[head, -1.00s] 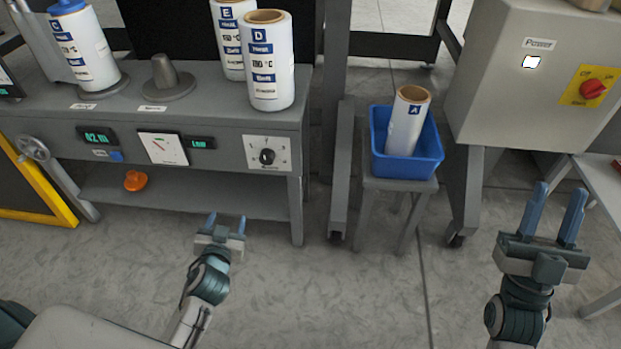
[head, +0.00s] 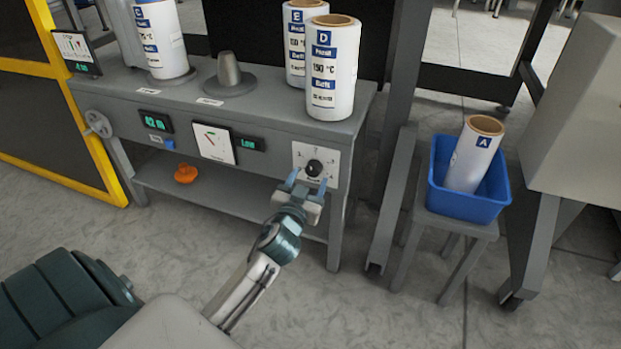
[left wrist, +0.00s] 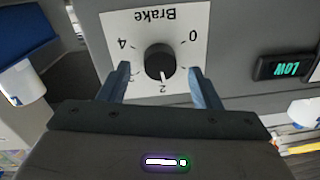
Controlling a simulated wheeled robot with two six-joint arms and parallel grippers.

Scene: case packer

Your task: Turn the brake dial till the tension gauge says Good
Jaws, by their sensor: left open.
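The brake dial (head: 314,168) is a black knob on a white plate on the front of the grey bench. In the left wrist view the brake dial (left wrist: 160,62) shows upside down, its white mark close to the 2. The tension gauge (head: 213,143) has a needle face, and its display (head: 249,143) reads Low; the display also shows in the left wrist view (left wrist: 286,68). My left gripper (head: 308,180) is open just in front of the dial. In the left wrist view its fingers (left wrist: 158,85) stand either side of the knob, apart from it. My right gripper is out of view.
White rolls D (head: 331,85) and E (head: 296,45) stand on the bench top (head: 270,112) above the dial. A blue bin (head: 465,203) holding roll A (head: 472,160) sits on a stool to the right. An orange object (head: 186,173) lies on the lower shelf.

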